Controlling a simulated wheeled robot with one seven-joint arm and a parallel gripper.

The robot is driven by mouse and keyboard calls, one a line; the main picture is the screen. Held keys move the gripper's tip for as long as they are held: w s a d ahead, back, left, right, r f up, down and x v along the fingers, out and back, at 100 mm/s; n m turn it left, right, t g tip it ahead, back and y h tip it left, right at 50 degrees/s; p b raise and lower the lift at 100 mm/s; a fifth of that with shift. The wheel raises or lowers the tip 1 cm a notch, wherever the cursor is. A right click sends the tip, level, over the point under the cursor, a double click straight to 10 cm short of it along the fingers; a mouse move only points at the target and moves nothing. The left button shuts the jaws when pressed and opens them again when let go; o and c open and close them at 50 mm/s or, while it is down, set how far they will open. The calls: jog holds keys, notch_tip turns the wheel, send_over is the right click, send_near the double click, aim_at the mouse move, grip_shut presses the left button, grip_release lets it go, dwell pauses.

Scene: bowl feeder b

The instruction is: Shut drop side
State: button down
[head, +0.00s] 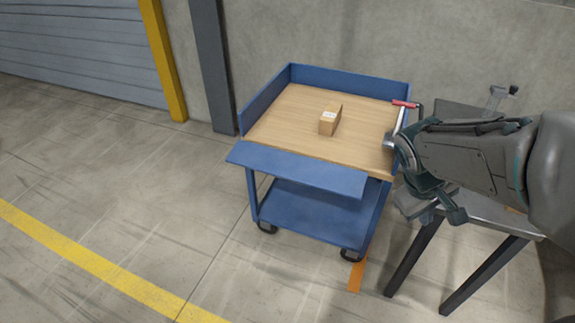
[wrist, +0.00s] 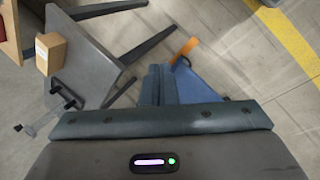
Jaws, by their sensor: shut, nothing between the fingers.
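The blue cart (head: 322,232) has a wooden top (head: 285,115) with raised blue walls along its back and left. Its front drop side (head: 300,172) is folded outward and down from the top's front edge, not upright. A small cardboard box (head: 329,121) sits on the wooden top. My gripper (head: 428,190) is at the cart's right side, over the grey bench, apart from the drop side; its fingertips are hard to make out there. In the wrist view the fingers (wrist: 158,78) are together and empty, with a blue part of the cart (wrist: 195,88) beyond them.
A grey bench (head: 490,222) with dark legs stands right of the cart, partly hidden by my arm. A red-handled crank (head: 405,104) is near the cart's back right. The wrist view shows a box (wrist: 50,52) on the bench. The floor left and front of the cart is clear.

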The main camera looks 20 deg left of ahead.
jog(key=w+a+f+n+t+h+b, duration=0.4)
jog(key=w+a+f+n+t+b, duration=0.3)
jog(key=w+a+f+n, duration=0.75)
jog(key=a+f+n+t+y+b, duration=0.35)
jog(key=a+f+n, duration=0.4)
jog(key=a, duration=0.65)
jog(key=a+f+n+t+y+b, duration=0.35)
jog(key=a+f+n, duration=0.4)
jog(key=a, duration=0.65)
jog(key=w+r+m+b, duration=0.1)
jog(key=w+m, duration=0.1)
jog(key=w, duration=0.7)
jog(key=shift+w+h, duration=0.3)
jog(key=shift+d+r, duration=0.1)
jog(key=shift+r, duration=0.1)
jog(key=shift+s+r+g+p, duration=0.1)
jog(key=shift+r+g+p, duration=0.25)
jog(key=shift+p, duration=0.3)
